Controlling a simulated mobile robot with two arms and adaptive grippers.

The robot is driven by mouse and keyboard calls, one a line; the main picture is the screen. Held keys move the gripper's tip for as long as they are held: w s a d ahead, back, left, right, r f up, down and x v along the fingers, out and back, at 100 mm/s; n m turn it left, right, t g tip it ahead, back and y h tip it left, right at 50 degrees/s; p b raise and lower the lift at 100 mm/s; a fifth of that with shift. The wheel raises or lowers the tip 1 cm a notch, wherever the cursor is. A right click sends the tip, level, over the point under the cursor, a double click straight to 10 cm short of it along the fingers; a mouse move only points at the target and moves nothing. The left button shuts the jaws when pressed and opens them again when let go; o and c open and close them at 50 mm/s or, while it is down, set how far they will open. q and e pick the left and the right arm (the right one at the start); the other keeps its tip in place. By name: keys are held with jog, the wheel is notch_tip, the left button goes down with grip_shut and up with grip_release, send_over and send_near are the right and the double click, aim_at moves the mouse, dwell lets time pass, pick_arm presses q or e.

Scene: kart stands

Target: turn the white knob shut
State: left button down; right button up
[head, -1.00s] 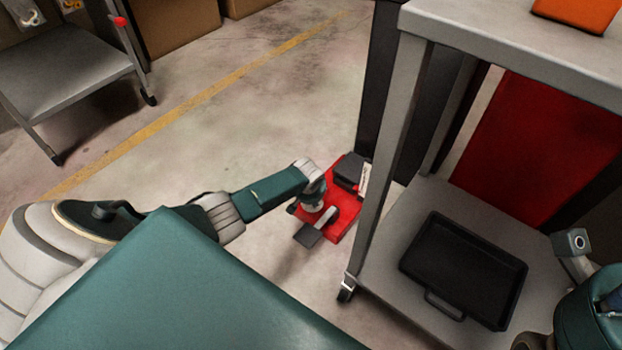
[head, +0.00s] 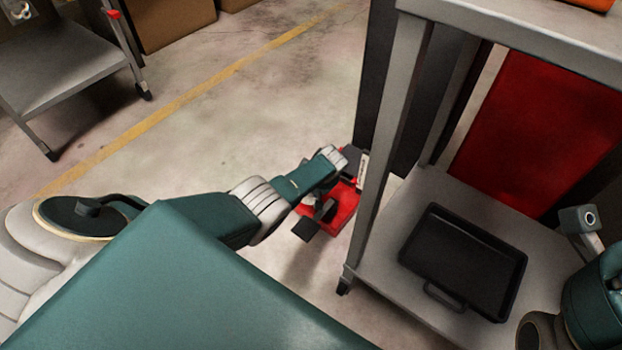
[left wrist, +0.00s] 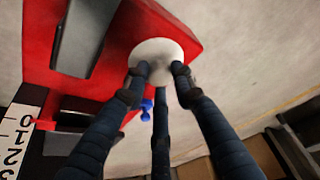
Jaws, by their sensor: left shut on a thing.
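The white knob (left wrist: 152,50) is a round pale disc on a red unit (left wrist: 187,22), seen in the left wrist view. The dark fingers of my left gripper (left wrist: 160,74) are closed in around the knob and hold it. In the head view the red unit (head: 344,214) is low beside the grey cart, and my left arm reaches over it. The knob and fingertips are largely hidden there by my own wrist. My right gripper does not show in either view.
A grey cart (head: 392,130) with a black tray (head: 463,262) on its lower shelf stands right of the red unit. Another grey cart (head: 70,85) and cardboard boxes (head: 172,22) are at the upper left. The floor between is clear.

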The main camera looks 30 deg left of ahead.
pick_arm(q)
jog(key=shift+w+a+r, duration=0.1)
jog(key=shift+w, duration=0.05)
jog(key=c, duration=1.4)
grip_release()
jog(key=v, duration=1.2)
